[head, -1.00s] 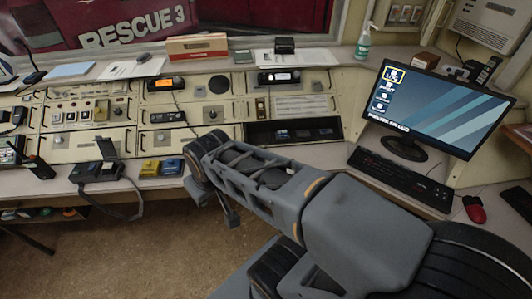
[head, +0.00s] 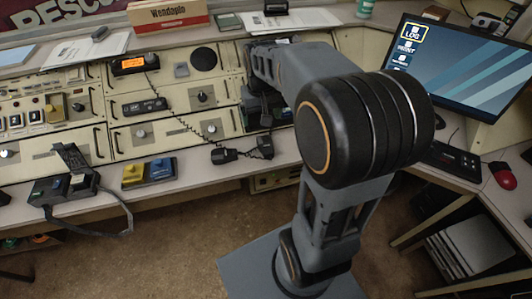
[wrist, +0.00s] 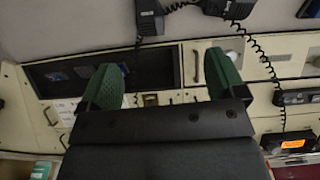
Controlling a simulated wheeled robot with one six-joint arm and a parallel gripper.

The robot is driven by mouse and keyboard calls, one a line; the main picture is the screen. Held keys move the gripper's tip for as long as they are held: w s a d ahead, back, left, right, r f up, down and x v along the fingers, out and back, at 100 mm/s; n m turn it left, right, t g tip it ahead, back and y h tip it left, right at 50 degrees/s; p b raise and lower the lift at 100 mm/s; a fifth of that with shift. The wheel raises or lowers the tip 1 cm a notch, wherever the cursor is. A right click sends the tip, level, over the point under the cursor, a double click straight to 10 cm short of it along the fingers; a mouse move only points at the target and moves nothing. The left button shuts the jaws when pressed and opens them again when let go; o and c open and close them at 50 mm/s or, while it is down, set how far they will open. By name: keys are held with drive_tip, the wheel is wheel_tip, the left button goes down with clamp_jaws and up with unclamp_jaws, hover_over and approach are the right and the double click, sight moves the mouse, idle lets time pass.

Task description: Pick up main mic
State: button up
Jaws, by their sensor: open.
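Two black hand mics lie on the desk's front ledge. One mic (head: 225,155) is joined by a coiled cord to the radio with the orange display (head: 132,66); the other black mic (head: 263,146) lies just to its right. I cannot tell by label which is the main mic.
A tethered black box (head: 64,187) and yellow and blue blocks (head: 150,171) sit left on the ledge. The console panel (head: 165,128) rises behind. The monitor (head: 460,62), keyboard (head: 452,160) and red mouse (head: 503,175) are at right. The ledge between blocks and mics is clear.

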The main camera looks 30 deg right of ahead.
drive_tip(key=w+d+f+b, duration=0.2)
drive_tip(key=w+d+f, duration=0.1)
drive_tip(key=f, duration=0.2)
hover_over(265, 142)
drive_tip(key=shift+m+g, duration=0.3)
drive_tip(key=shift+g, duration=0.1)
wheel_tip(265, 142, down, 6)
drive_tip(key=shift+s+f, duration=0.15)
drive_tip(key=shift+f+b, duration=0.6)
drive_tip(key=shift+f, duration=2.6)
drive_tip(key=shift+c, duration=0.3)
drive_tip(key=c, duration=1.1)
drive_tip(key=shift+r, duration=0.1)
